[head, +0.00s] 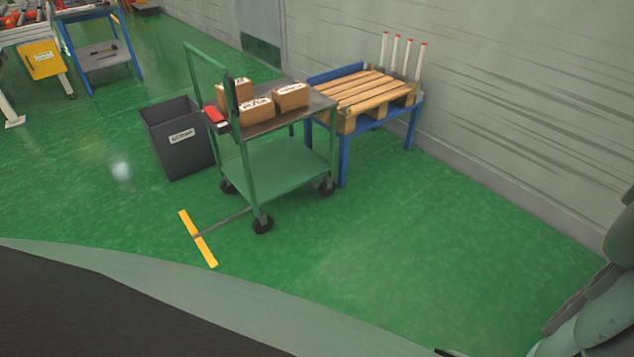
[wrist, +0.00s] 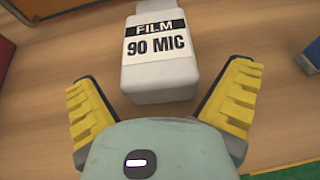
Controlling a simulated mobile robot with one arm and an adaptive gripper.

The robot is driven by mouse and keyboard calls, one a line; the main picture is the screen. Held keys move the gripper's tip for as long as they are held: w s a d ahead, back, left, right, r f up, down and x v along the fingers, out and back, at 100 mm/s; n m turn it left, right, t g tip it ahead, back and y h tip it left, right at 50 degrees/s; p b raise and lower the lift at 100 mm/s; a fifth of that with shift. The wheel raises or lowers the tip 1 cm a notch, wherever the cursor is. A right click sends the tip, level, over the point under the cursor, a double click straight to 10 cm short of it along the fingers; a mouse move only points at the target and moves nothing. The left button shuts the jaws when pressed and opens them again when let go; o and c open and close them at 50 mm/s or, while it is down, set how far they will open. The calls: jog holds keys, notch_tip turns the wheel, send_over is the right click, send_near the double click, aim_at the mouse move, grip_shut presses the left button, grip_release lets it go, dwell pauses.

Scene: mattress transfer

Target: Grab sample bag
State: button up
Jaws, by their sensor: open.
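A white, bag-like block (wrist: 160,78) lies on a brown wood-grain surface in the wrist view. Its label reads "FILM 90 MIC"; nothing in view is marked as a sample bag. My gripper (wrist: 163,76) is open, with a yellow ridged finger on each side of the white item. Gaps show between the fingers and its sides, so neither finger touches it. Its near end reaches close to the pale gripper body. The gripper and this item do not show in the head view.
In the head view, a green cart (head: 282,168) carries cardboard boxes, beside a grey bin (head: 178,155) and pallet (head: 365,90). Green floor (head: 370,240) is clear in front.

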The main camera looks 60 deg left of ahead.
jog(key=shift+d+f, duration=0.2)
jog(key=shift+d, duration=0.3)
jog(key=shift+c, duration=0.2)
jog(key=shift+w+a, duration=0.1)
jog(key=c, duration=1.1)
